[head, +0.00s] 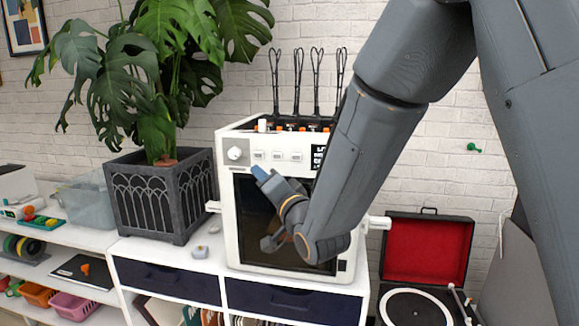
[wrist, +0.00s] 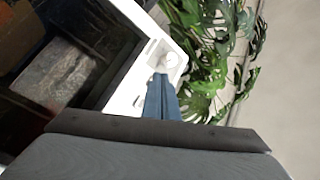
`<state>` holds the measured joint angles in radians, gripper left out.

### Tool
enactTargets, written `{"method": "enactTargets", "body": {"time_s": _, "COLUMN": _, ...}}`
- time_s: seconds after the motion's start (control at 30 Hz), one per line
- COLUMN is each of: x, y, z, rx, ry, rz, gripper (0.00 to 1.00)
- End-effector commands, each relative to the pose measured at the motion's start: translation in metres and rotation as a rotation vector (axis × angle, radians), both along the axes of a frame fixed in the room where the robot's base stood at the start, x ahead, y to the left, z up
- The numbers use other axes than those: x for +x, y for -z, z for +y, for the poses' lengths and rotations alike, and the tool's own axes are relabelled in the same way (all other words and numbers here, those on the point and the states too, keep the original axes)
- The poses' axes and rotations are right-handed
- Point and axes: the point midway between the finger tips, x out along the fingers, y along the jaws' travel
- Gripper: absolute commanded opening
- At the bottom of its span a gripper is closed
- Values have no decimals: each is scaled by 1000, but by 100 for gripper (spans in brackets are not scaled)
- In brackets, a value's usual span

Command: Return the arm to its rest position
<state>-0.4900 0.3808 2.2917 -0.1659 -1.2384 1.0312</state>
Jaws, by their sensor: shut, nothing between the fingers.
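My gripper (head: 260,172) is raised in front of the white machine with a dark front panel (head: 238,212). Its blue fingers are together and hold nothing. In the wrist view the shut blue fingers (wrist: 161,97) point toward the machine's white front and round knob (wrist: 171,60). My grey arm comes down from the upper right in the head view and bends at the wrist close to the panel. It hides the right part of the machine. I cannot tell whether any part of the arm touches the machine.
A large-leaved plant in a dark planter (head: 160,212) stands left of the machine on the white cabinet (head: 150,254). A clear bin (head: 88,205) is farther left. An open red-lined record player (head: 425,255) is at the lower right. A small grey object (head: 201,252) lies near the planter.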

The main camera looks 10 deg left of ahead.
Motion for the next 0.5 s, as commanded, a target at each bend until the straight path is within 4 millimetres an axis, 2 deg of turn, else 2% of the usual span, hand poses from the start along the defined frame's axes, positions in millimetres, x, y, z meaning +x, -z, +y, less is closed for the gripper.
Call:
{"method": "enactTargets", "body": {"time_s": 0.13, "x": 17, "y": 46, "z": -61, "rx": -249, "ry": 121, "rz": 117, "gripper": 0}}
{"method": "enactTargets", "body": {"time_s": 0.27, "x": 12, "y": 95, "z": -127, "rx": -502, "ry": 194, "rz": 266, "gripper": 0}}
{"method": "enactTargets", "body": {"time_s": 0.37, "x": -6, "y": 129, "z": -175, "rx": -676, "ry": 212, "rz": 391, "gripper": 0}}
{"method": "enactTargets", "body": {"time_s": 0.5, "x": -50, "y": 170, "z": -240, "rx": -890, "ry": 189, "rz": 585, "gripper": 0}}
